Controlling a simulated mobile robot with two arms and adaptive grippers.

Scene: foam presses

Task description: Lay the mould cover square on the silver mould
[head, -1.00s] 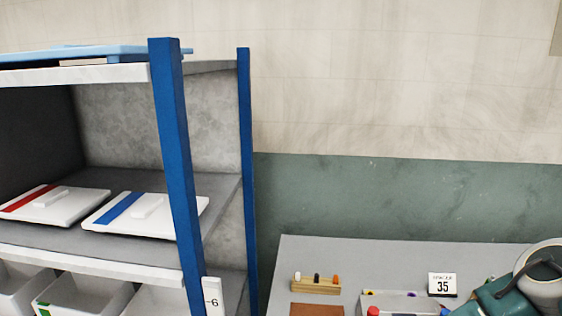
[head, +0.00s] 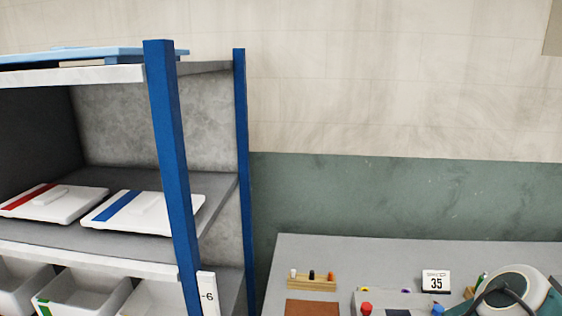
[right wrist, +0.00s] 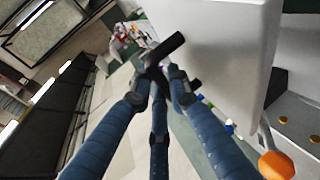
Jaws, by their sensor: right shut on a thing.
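In the right wrist view my right gripper (right wrist: 161,78) has blue fingers with dark tips, closed together at a short black bar. A large plain white panel (right wrist: 222,50), which looks like the mould cover, stands tilted right beside the fingertips. The exact contact is hidden by the tips. In the head view two white covers with raised grips lie flat on the shelf, one with a red stripe (head: 24,201) and one with a blue stripe (head: 118,210). I cannot make out the silver mould in either view. My left gripper is not in view.
A rack with blue posts (head: 166,160) stands at the left, white bins (head: 85,295) below. An orange knob (right wrist: 276,165) shows near the white panel.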

